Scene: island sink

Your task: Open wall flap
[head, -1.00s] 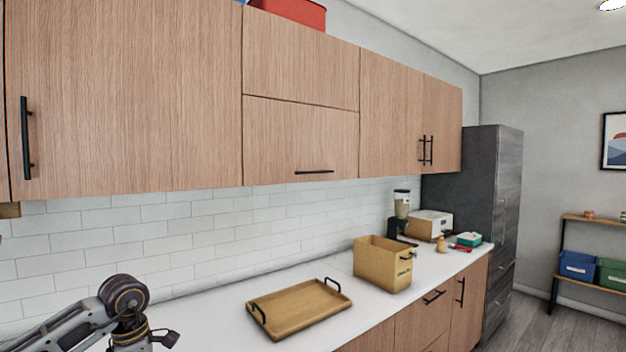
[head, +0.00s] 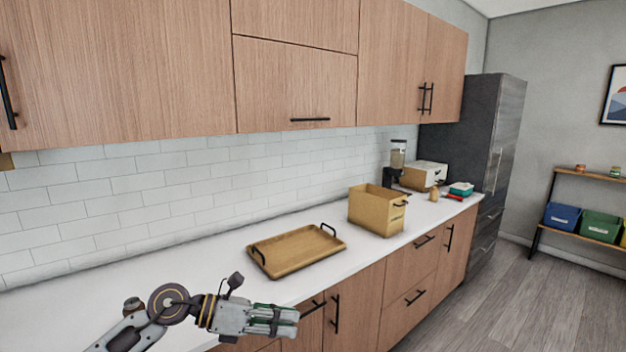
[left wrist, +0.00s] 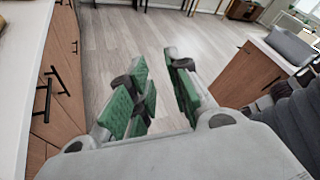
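The wall flap (head: 295,80) is a wood-grain cabinet front in the upper row, closed flush below another panel. Its black horizontal bar handle (head: 310,120) sits near its bottom edge. My left gripper (head: 288,318) is low in the head view, in front of the counter's edge, well below the flap and apart from it. In the left wrist view its green-padded fingers (left wrist: 163,70) stand apart with floor visible between them, empty. The flap does not show in the left wrist view. My right gripper is in neither view.
A wooden tray (head: 295,250) and an open wooden box (head: 378,210) stand on the white counter (head: 190,285) below the flap. A coffee grinder (head: 397,165) and toaster (head: 424,175) are further right. Tall cabinet doors with vertical handles flank the flap. Counter left of the tray is clear.

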